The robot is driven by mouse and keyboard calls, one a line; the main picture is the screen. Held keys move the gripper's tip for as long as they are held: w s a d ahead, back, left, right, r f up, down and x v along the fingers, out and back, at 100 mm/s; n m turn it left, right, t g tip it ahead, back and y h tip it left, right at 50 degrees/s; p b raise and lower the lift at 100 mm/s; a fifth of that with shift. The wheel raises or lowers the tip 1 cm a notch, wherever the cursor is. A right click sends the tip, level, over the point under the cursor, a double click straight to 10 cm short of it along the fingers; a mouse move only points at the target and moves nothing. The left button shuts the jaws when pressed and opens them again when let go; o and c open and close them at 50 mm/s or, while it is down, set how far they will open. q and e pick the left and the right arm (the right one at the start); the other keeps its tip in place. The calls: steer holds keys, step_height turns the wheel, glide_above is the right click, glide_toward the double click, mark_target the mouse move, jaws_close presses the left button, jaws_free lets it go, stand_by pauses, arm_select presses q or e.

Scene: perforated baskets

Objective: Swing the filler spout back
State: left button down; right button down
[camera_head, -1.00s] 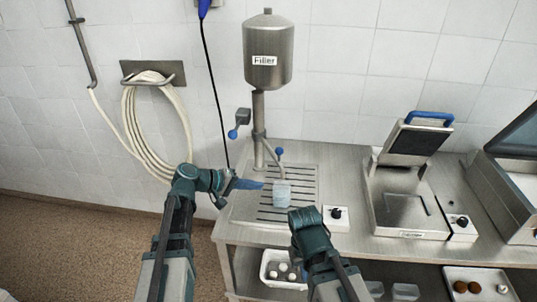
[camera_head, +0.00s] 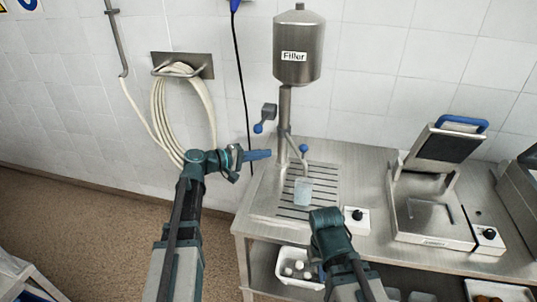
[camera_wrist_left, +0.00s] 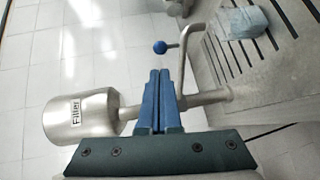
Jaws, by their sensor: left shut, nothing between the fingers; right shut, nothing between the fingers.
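The steel filler tank (camera_head: 299,50), labelled "Filler", stands on a post (camera_head: 284,115) against the wall. A thin bent spout (camera_head: 293,148) with a blue ball knob (camera_head: 304,149) comes off the post above the drip grate; in the left wrist view the spout (camera_wrist_left: 193,38) and knob (camera_wrist_left: 160,47) lie just beyond my fingertips. A pale blue translucent cup (camera_head: 302,191) stands on the grate. My left gripper (camera_head: 268,154) is shut and empty, left of the post, apart from the knob. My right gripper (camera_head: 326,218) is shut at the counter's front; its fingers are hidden.
A lever with a blue knob (camera_head: 258,128) sticks out left of the post. A hose (camera_head: 183,120) hangs on the left wall. A white bin (camera_head: 297,268) sits on the lower shelf.

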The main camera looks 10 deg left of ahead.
mark_target(302, 149)
arm_select(q)
steer(key=b+x, duration=0.2)
steer(key=x, duration=0.9)
steer(key=shift+w+d, duration=0.2)
steer(key=shift+d, duration=0.1)
steer(key=shift+f, duration=0.1)
steer(key=shift+d+n+t, duration=0.3)
steer(key=shift+d+n, duration=0.1)
steer(key=shift+d, duration=0.35)
steer(key=w+d+n+t+y, duration=0.3)
steer(key=w+d+n+y, duration=0.1)
steer(key=w+d, duration=1)
steer(key=shift+w+y, duration=0.5)
steer(key=shift+w, duration=1)
